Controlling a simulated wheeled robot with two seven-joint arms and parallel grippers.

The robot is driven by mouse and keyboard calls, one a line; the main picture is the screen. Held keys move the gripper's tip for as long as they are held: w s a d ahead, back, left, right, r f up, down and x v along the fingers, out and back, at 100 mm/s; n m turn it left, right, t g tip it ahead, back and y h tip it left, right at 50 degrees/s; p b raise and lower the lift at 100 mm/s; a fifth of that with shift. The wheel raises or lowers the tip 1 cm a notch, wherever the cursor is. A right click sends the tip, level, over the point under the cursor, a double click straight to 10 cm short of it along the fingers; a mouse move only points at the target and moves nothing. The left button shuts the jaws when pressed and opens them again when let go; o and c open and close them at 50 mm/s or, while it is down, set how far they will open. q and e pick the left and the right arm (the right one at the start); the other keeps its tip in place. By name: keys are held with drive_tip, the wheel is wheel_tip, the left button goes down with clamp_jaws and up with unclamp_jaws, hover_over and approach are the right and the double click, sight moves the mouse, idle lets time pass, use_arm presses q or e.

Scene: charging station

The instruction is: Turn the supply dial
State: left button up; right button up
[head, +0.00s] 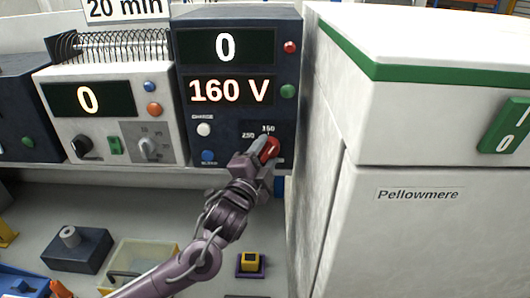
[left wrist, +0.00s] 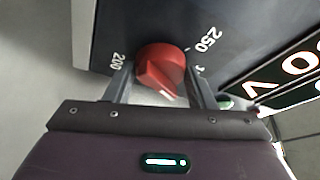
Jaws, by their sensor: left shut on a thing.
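The supply dial (head: 270,150) is a red knob low on the front of a dark supply box (head: 255,112). The box's displays read "0" and "160 V". My left gripper (head: 262,148) reaches the dial from below left and hides part of it and its scale. In the left wrist view the dial (left wrist: 160,70) lies between the two fingers of my left gripper (left wrist: 160,80), which is shut on it. The marks 200 and 250 show around it there. My right gripper is not in view.
A white instrument (head: 120,130) with a grey knob stands left of the supply box. A large white cabinet (head: 400,240) with a green switch rises close on the right. Below are a yellow tray (head: 150,258), a dark block (head: 78,250) and a small yellow-and-black object (head: 251,263).

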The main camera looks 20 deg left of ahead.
use_arm(q)
drive_tip(key=o, duration=1)
drive_tip(key=shift+c, duration=0.2)
drive_tip(key=shift+s+f, duration=0.15)
drive_tip(key=shift+s, duration=0.2)
drive_tip(key=s+b, duration=0.3)
drive_tip(key=s, duration=0.4)
drive_tip(key=shift+a+f, duration=0.35)
drive_tip(key=shift+f, duration=0.05)
